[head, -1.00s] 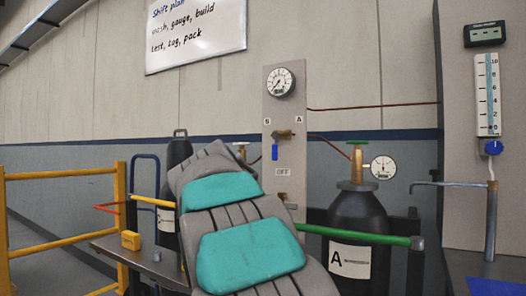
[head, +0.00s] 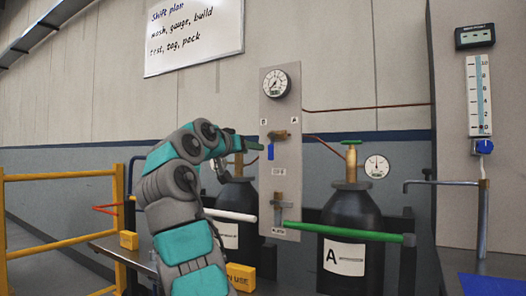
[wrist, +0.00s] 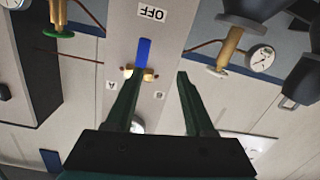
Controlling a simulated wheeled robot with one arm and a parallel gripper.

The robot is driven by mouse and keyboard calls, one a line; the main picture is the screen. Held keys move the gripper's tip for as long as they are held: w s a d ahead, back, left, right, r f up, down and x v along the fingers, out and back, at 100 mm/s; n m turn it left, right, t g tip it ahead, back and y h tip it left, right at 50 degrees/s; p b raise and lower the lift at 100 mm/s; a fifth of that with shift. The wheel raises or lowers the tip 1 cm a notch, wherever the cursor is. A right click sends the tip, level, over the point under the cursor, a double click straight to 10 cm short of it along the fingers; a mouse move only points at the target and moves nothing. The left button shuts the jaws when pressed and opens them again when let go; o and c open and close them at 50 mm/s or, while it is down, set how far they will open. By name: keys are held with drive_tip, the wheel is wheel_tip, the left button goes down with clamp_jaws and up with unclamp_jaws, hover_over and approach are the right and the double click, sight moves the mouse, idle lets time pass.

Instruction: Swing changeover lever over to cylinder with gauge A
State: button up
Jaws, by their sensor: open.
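The changeover lever has a blue handle (head: 270,151) that hangs straight down from a brass valve (head: 280,135) on the grey panel, toward the OFF label. In the wrist view, which is upside down, the handle (wrist: 143,53) points up to OFF. Labels B and A flank the valve, A on the right in the head view. My gripper (wrist: 162,72) is open and empty in front of the panel; one finger overlaps the valve in view, and contact cannot be told. Cylinder A (head: 350,215) stands right of the panel with its gauge (head: 376,167). Another cylinder (head: 236,205) is partly behind my arm.
A round gauge (head: 275,83) tops the panel (head: 287,190). A green bar (head: 345,232) crosses before cylinder A, and a white bar (head: 230,215) before the other. A yellow railing (head: 60,176) stands left. A lower valve (head: 279,208) sits on the panel.

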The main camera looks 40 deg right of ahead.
sight(270, 148)
drive_tip(key=d, duration=0.2)
drive_tip(key=d+m+p, duration=0.1)
drive_tip(key=d, duration=0.2)
drive_tip(key=d+m+p, duration=0.1)
drive_tip(key=d, duration=0.2)
drive_tip(key=shift+w+r+h, duration=0.1)
drive_tip(key=shift+w+h, duration=0.15)
drive_tip(key=shift+h, duration=0.15)
clamp_jaws()
idle(0.4)
idle(1.0)
